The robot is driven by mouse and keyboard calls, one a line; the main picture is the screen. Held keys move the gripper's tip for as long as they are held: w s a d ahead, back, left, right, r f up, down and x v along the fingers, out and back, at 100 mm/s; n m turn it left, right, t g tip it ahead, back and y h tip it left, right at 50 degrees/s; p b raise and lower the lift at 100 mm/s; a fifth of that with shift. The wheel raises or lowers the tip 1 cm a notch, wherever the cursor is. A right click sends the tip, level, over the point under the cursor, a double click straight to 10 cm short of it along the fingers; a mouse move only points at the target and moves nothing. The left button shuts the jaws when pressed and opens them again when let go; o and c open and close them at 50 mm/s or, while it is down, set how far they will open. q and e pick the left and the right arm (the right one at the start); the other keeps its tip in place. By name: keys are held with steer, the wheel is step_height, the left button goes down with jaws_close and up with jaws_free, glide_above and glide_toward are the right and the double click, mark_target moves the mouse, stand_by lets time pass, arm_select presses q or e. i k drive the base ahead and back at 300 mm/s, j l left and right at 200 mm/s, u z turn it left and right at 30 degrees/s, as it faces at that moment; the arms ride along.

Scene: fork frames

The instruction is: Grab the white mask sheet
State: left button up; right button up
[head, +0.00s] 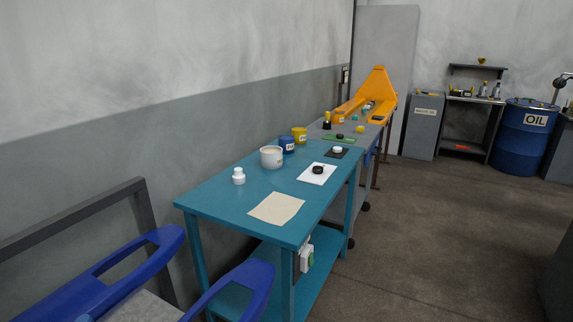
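A white sheet (305,177) lies flat on the teal table (222,203), toward its right side. A small black round object (318,170) rests on the sheet. A beige sheet (276,208) lies flat near the table's front edge, apart from the white one. I cannot tell from markings which is a mask sheet. Neither of my grippers shows in the head view.
A white bottle (239,178), a light tub (271,158), a blue can (287,145) and a yellow can (299,135) stand along the table's wall side. Blue frame parts (130,270) fill the lower left. Open floor (430,240) lies to the right.

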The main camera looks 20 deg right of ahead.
mark_target(317, 174)
steer(key=i+l+u, duration=0.1)
steer(key=i+l, duration=0.25)
steer(key=l, duration=0.3)
steer(key=i+l+u, duration=0.15)
steer(key=l, duration=0.2)
steer(key=i+l, duration=0.2)
steer(key=l, duration=0.15)
steer(key=i+l+u, duration=0.15)
steer(key=l, duration=0.2)
